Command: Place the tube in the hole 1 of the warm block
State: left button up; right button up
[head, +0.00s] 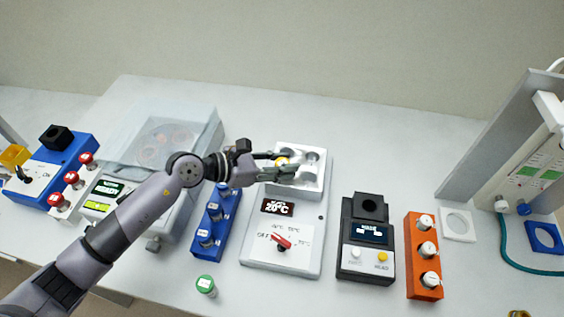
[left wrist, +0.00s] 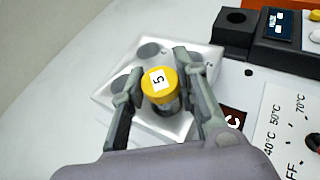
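The warm block is the white device (head: 283,223) with a 20°C display, a red knob and a raised block with several round holes (head: 312,180) at its back. The tube has a yellow cap marked 5 (left wrist: 158,82); the cap also shows in the head view (head: 282,161). My left gripper (head: 280,164) is over the raised block, with its fingers against both sides of the tube, seen also in the left wrist view (left wrist: 158,88). The tube is upright or nearly so. Its lower end is hidden, so I cannot tell whether it is inside a hole. My right gripper is out of view.
A blue rack (head: 213,228) holds tubes left of the warm block. A green-capped tube (head: 206,285) stands in front. A black device (head: 366,240) and an orange rack with white-capped tubes (head: 424,265) stand to the right. A clear-lidded machine (head: 165,140) is behind my left arm.

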pick_arm(q)
jog(key=o, duration=0.4)
jog(key=shift+r, duration=0.2)
jog(key=shift+a, duration=0.3)
jog(key=b+v, duration=0.3)
jog(key=v, duration=0.8)
jog(key=shift+s+a+r, duration=0.15)
jog(key=shift+s, duration=0.05)
jog(key=shift+r, duration=0.1)
